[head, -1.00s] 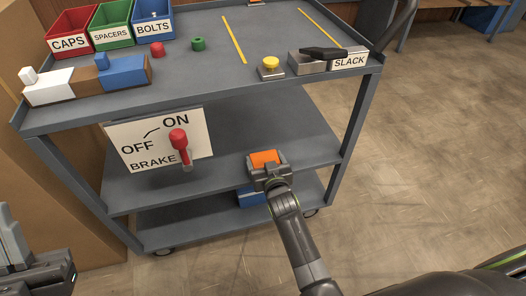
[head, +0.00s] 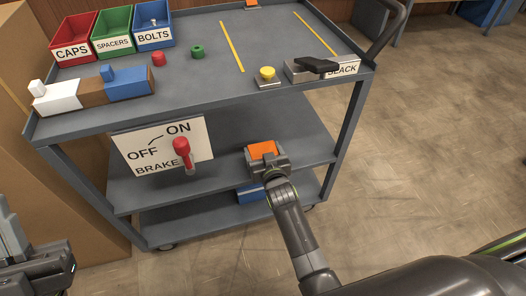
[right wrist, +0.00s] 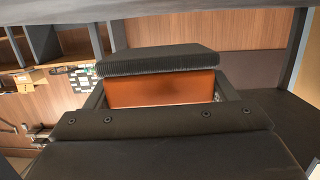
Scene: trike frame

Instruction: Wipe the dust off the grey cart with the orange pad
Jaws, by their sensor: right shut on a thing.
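The grey cart (head: 215,93) stands ahead with a top tray and two lower shelves. My right gripper (head: 265,158) is shut on the orange pad (head: 262,149), at the front of the cart near its middle shelf (head: 225,178). In the right wrist view the pad (right wrist: 160,89) sits between the two dark jaws. I cannot tell whether the pad touches the cart. I cannot make out dust on the visible surfaces. My left gripper (head: 35,268) is at the lower left edge, away from the cart; its fingers are not clear.
A brake sign with a red-knobbed lever (head: 181,146) hangs in front. Floor at right is clear.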

